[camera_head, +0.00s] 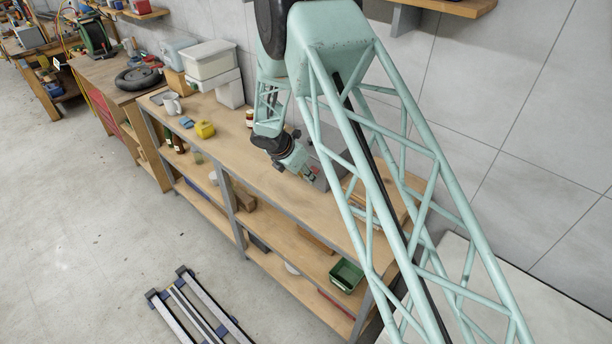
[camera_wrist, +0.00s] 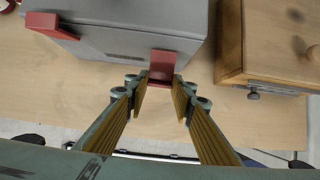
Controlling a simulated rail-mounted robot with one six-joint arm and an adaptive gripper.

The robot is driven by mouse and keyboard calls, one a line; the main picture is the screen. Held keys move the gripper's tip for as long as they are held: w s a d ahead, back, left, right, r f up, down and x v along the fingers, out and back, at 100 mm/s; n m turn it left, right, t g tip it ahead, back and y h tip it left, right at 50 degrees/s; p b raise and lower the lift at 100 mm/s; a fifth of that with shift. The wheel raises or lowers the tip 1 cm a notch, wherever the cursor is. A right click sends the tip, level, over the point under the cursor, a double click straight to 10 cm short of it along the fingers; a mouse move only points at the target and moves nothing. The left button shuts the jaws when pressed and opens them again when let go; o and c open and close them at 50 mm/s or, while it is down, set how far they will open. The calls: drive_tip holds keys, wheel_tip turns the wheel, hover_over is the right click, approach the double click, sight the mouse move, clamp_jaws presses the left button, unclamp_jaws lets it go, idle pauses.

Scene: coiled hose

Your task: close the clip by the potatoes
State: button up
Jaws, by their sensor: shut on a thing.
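A grey box (camera_wrist: 125,30) stands on the wooden bench top, with two red clips on its front side. One red clip (camera_wrist: 162,60) is at the box's right end, between the fingertips of my gripper (camera_wrist: 162,80); my gripper is shut on it. The other red clip (camera_wrist: 48,24) is at the left end and juts outward. In the head view the grey box (camera_head: 331,166) is partly hidden behind my arm, and my gripper (camera_head: 310,176) is at its near side. I cannot make out potatoes in either view.
The bench top (camera_wrist: 50,90) is bare in front of the box. A yellow object (camera_head: 205,129) and a mug (camera_head: 172,105) stand farther left along the bench.

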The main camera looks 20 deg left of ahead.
sight(313, 171)
drive_tip(key=shift+w+d+r+g+y, duration=0.1)
drive_tip(key=shift+r+g+y, duration=0.3)
drive_tip(key=shift+g, duration=0.45)
drive_tip(key=shift+w+r+g+y, duration=0.1)
drive_tip(key=shift+r+g+y, duration=0.3)
drive_tip(key=shift+g, duration=0.45)
drive_tip(key=shift+w+r+g, duration=0.1)
drive_tip(key=shift+r+g, duration=0.3)
drive_tip(key=shift+g, duration=0.3)
drive_tip(key=shift+w+d+r+g+y, duration=0.15)
drive_tip(key=shift+r+g+y, duration=0.15)
drive_tip(key=shift+g, duration=0.25)
drive_tip(key=shift+w+r+g+y, duration=0.15)
drive_tip(key=shift+g+y, duration=0.15)
drive_tip(key=shift+g, duration=0.25)
drive_tip(key=shift+w+d+r+g+y+b, duration=0.1)
drive_tip(key=shift+w+r+g+y+b, duration=0.25)
drive_tip(key=shift+g+b, duration=0.4)
drive_tip(key=shift+w+d+r+g+y+b, duration=0.1)
drive_tip(key=shift+w+r+g+y+b, duration=0.25)
drive_tip(key=shift+g, duration=0.6)
drive_tip(key=shift+w+d+r+g+y+b, duration=0.2)
drive_tip(key=shift+w+g+y+b, duration=0.1)
drive_tip(key=shift+g+b, duration=0.65)
drive_tip(key=shift+w+d+r+g+y+b, duration=0.15)
drive_tip(key=shift+w+g+y+b, duration=0.15)
drive_tip(key=shift+g+b, duration=0.6)
drive_tip(key=o, duration=0.8)
drive_tip(key=shift+o, duration=0.2)
